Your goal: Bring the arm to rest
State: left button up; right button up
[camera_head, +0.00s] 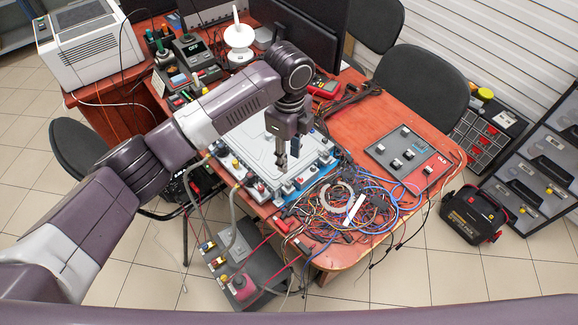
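My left arm comes in from the left and reaches over the table. My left gripper (283,152) points down above a light grey slab-like unit (250,155) with several coloured fittings along its edges. The gripper hides part of that unit, and its fingers are seen so that I cannot tell whether they are open or shut. Grey hoses (235,205) hang from the unit's left and front side towards a lower dark block (256,268) with fittings and a pink-red part. My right gripper is not in view.
A tangle of cables (345,205) lies right of the unit on the red-brown table (358,125). A grey panel (408,152) lies further right. A monitor (300,30), a white printer (90,45) and chairs (422,85) stand around. A black case (473,214) is on the tiled floor.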

pick_arm(q)
jog(key=shift+r, duration=0.65)
